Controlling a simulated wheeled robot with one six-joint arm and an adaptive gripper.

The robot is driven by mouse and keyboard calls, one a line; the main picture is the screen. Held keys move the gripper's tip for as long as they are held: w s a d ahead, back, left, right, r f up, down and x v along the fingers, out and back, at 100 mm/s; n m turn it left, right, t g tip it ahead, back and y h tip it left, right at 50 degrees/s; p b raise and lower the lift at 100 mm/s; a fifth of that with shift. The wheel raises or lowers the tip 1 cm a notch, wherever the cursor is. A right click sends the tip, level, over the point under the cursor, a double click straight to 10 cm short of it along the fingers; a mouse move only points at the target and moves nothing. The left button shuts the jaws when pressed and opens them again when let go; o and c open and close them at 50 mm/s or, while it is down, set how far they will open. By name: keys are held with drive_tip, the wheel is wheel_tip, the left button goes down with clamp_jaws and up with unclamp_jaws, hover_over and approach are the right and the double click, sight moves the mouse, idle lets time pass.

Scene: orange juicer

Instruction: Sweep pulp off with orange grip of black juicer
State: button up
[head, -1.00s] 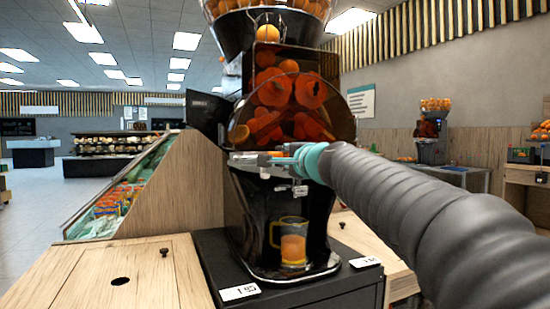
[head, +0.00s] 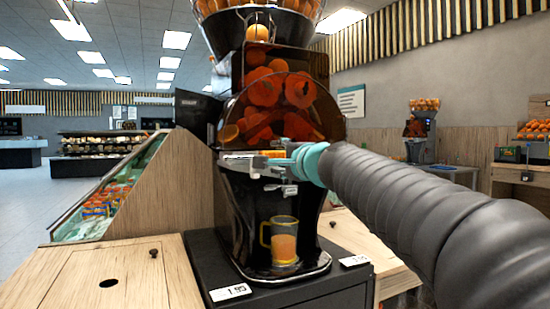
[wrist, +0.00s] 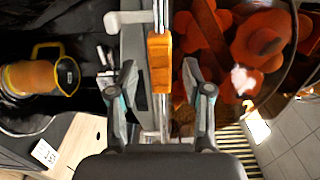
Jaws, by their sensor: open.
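The black juicer (head: 238,210) stands on a dark cabinet in the head view, with orange halves behind its domed front cover (head: 272,100). Its orange grip (wrist: 159,62) is a short block on a metal bar in the wrist view. It also shows in the head view (head: 272,153), just above my fingers. My gripper (wrist: 165,82) is open, with one finger on each side of the grip's line. The grip lies ahead of and between the fingertips, and I see no clear contact. In the head view my gripper (head: 252,167) is at the juicer's front below the cover. No pulp is clearly visible.
A jug with orange juice (head: 284,246) stands at the juicer's base, below my gripper. Price tags (head: 230,292) lie at the front edge. A wooden counter (head: 100,275) is at left, beside a sloped display case (head: 110,195).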

drive_tip(key=v, duration=0.9)
drive_tip(key=b+x, duration=0.2)
drive_tip(key=x, duration=0.8)
drive_tip(key=shift+w, duration=0.4)
clamp_jaws()
